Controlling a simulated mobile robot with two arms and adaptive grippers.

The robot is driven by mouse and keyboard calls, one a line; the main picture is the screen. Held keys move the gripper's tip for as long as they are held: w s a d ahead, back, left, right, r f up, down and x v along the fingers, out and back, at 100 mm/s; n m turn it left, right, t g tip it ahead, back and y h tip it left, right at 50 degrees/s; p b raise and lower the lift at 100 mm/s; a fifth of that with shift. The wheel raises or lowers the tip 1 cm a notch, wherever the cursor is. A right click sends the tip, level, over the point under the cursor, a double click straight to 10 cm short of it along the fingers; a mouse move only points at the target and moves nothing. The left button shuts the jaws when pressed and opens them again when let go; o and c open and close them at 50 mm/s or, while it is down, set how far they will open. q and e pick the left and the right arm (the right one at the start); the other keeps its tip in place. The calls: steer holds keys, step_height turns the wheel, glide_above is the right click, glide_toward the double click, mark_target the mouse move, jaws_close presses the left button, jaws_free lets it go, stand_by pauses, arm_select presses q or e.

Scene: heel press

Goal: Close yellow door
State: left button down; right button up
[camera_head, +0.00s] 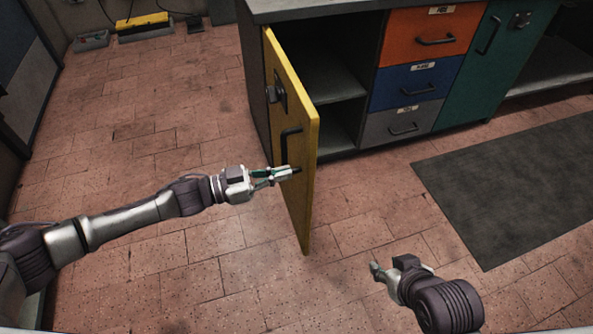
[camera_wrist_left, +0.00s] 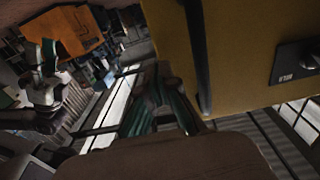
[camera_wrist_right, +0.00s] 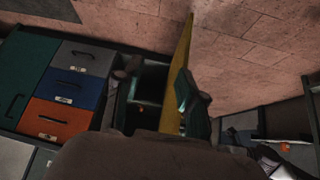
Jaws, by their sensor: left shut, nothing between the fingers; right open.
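The yellow door (camera_head: 291,137) of the cabinet stands wide open, swung out over the floor. Its face with the black bar handle (camera_head: 289,145) and a dark lock plate (camera_head: 279,92) is turned left. My left gripper (camera_head: 290,172) is shut and empty, at that face just below the handle. I cannot tell if it touches. The left wrist view shows the door (camera_wrist_left: 245,50) close up, with the handle (camera_wrist_left: 200,50) by the fingers. My right gripper (camera_head: 383,270) is open and empty, low, right of the door. The right wrist view shows the door (camera_wrist_right: 179,70) edge-on.
The open compartment (camera_head: 325,85) behind the door looks empty. Orange (camera_head: 427,38), blue (camera_head: 416,84) and grey (camera_head: 404,127) drawers and a green door (camera_head: 488,70) are shut. A dark mat (camera_head: 520,185) lies right. The tiled floor left of the door is clear.

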mark_target(308, 167)
arm_select(q)
steer(key=shift+b+x, duration=0.3)
steer(key=shift+x, duration=1.6)
arm_select(e)
steer(key=shift+w+a+r+t+y, duration=0.1)
steer(key=shift+w+a+r+t, duration=0.1)
steer(key=shift+w+r+t, duration=0.3)
steer(key=shift+w+a+r+t+y, duration=0.1)
steer(key=shift+w+a+r+t, duration=0.15)
steer(key=shift+w, duration=0.4)
steer(key=shift+w+a+r+t+y, duration=0.1)
steer(key=shift+w+a+r+t, duration=0.1)
steer(key=shift+w+r+t, duration=0.3)
steer(key=shift+w+f, duration=0.1)
steer(key=shift+f, duration=0.1)
